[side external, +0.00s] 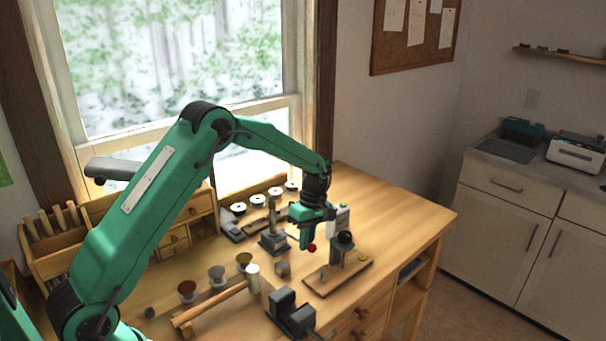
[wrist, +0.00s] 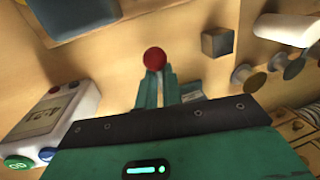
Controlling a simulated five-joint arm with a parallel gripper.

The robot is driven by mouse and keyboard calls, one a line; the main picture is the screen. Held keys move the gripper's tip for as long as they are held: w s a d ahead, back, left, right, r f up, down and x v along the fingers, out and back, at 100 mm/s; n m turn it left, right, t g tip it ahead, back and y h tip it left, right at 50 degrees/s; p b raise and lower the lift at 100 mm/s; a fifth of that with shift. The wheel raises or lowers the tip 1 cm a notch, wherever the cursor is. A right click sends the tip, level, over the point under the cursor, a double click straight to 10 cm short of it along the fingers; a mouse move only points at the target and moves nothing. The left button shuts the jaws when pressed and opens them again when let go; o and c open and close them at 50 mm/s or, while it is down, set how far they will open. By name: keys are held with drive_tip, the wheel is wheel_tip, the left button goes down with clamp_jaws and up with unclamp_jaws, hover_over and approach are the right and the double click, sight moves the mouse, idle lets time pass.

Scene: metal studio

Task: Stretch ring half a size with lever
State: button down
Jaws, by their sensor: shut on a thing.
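My gripper (side external: 307,238) points down over the middle of the bench. It is shut, and a red ball knob (side external: 311,247) shows at its fingertips. In the wrist view the red knob (wrist: 155,59) sits at the tips of the fingers (wrist: 165,85). Any lever shaft below the knob is hidden by the fingers. A grey tool with an upright tapered post (side external: 272,238), perhaps the ring stretcher, stands just left of my gripper. I cannot make out a ring on it. A small yellow piece (side external: 362,257) lies on a wooden board (side external: 325,285) at the right; I cannot tell whether it is a ring.
A white device with a display (wrist: 50,115) is close by. The bench's right end is clear.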

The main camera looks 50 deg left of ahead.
drive_tip(key=shift+a+r, duration=0.15)
drive_tip(key=shift+r, duration=0.3)
drive_tip(key=shift+a+r, duration=0.3)
drive_tip(key=shift+r, duration=0.2)
drive_tip(key=shift+a+r, duration=0.25)
drive_tip(key=shift+r, duration=0.25)
drive_tip(key=shift+a+r, duration=0.75)
drive_tip(key=shift+r, duration=0.15)
drive_tip(key=shift+s+a+r, duration=0.1)
drive_tip(key=shift+a+r, duration=0.65)
drive_tip(key=shift+a, duration=0.3)
drive_tip(key=shift+a+r, duration=0.2)
drive_tip(key=shift+a, duration=0.3)
drive_tip(key=shift+s, duration=0.1)
drive_tip(key=c, duration=1.5)
unclamp_jaws()
drive_tip(key=shift+c, duration=0.2)
drive_tip(key=shift+r, duration=0.1)
